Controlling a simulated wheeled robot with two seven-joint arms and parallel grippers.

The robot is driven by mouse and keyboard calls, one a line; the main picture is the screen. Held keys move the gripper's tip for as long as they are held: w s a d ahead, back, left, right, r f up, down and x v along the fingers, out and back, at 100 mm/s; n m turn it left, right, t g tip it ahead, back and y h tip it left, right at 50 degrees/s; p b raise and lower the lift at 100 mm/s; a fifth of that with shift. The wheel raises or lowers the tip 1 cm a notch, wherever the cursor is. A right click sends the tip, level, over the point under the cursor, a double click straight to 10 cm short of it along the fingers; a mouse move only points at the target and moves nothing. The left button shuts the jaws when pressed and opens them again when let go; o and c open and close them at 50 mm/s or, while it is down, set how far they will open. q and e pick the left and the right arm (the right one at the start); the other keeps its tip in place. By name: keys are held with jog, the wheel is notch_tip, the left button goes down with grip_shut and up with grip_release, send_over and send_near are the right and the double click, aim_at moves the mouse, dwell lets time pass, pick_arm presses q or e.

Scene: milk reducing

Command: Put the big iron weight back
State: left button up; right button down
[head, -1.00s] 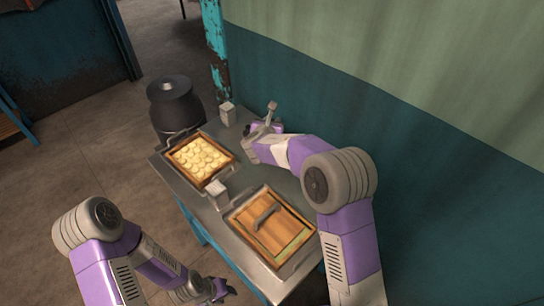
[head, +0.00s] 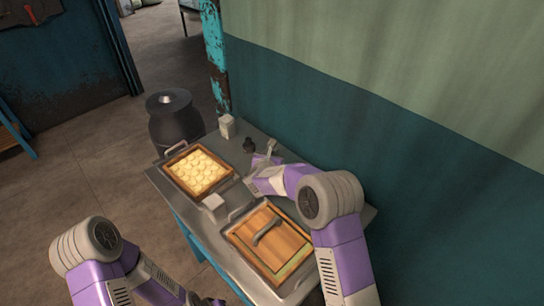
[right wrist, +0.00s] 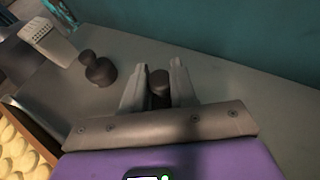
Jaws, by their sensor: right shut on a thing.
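My right gripper (head: 268,155) is over the back right of the metal table. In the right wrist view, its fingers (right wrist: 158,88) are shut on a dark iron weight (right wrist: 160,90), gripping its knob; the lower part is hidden. I cannot tell whether this weight touches the table. Another dark iron weight (head: 248,146) stands upright on the table just left of the gripper, apart from it; it also shows in the right wrist view (right wrist: 98,70). My left gripper (head: 208,301) is low at the bottom edge, mostly cut off.
A framed tray of pale round pieces (head: 221,187) is on the left of the metal table (head: 228,153). A wooden lid with a handle (head: 285,231) covers a container nearer me. A dark milk can (head: 174,122) is beyond, and a wall runs along the right.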

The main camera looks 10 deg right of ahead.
jog(key=shift+r, duration=0.35)
jog(key=shift+f, duration=0.2)
jog(key=c, duration=0.9)
grip_release()
jog(key=shift+f, duration=0.1)
jog(key=shift+r, duration=0.2)
jog(key=p+v, duration=0.1)
jog(key=v, duration=1.1)
jog(key=shift+p, duration=0.3)
